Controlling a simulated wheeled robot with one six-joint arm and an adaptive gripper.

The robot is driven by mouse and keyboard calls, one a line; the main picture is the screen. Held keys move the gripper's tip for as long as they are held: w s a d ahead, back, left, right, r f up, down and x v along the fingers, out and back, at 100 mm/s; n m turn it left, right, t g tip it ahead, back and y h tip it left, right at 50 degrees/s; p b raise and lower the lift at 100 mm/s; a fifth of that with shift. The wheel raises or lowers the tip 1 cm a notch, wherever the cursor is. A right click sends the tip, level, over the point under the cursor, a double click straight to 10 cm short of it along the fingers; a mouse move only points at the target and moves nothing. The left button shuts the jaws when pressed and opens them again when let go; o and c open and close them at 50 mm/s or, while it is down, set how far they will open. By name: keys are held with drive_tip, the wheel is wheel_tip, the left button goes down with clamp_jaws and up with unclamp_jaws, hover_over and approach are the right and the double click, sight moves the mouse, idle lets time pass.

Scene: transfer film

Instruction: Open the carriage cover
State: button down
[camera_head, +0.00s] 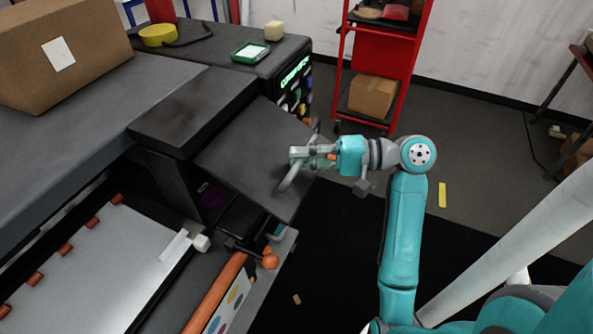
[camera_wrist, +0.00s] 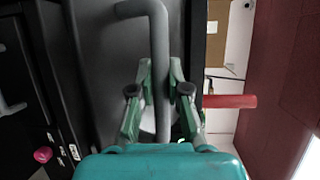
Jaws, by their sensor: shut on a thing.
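The carriage cover (camera_head: 240,158) is a dark flat panel on the printing machine. It is tilted, partly raised, with an opening showing below its left side. A grey bar handle (camera_head: 289,180) is fixed near its right edge. My gripper (camera_head: 303,156) is at the handle, its fingers closed around the bar. In the wrist view the handle (camera_wrist: 158,30) runs between the two green-and-black fingers of my gripper (camera_wrist: 160,90), with the dark cover (camera_wrist: 105,45) behind it. The exact finger contact is partly hidden by the fingertips.
A cardboard box (camera_head: 65,50), a yellow roll (camera_head: 157,36) and a green-framed device (camera_head: 250,52) sit on the machine top. A red shelf cart (camera_head: 385,60) stands behind. An orange knob (camera_head: 270,261) juts out below the cover. The dark floor mat (camera_head: 340,250) beside the machine is mostly clear.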

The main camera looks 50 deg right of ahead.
wheel_tip(320, 180, up, 7)
drive_tip(key=shift+w+r, duration=0.1)
drive_tip(key=shift+r, duration=0.1)
drive_tip(key=shift+w+a+r, duration=0.1)
drive_tip(key=shift+w+r, duration=0.05)
drive_tip(key=shift+r, duration=0.3)
drive_tip(key=shift+w+a+r, duration=0.1)
drive_tip(key=shift+r, duration=0.35)
drive_tip(key=shift+d, duration=0.1)
drive_tip(key=c, duration=1.1)
unclamp_jaws()
drive_tip(key=shift+c, duration=0.2)
drive_tip(key=v, duration=0.7)
drive_tip(key=shift+s+d, duration=0.15)
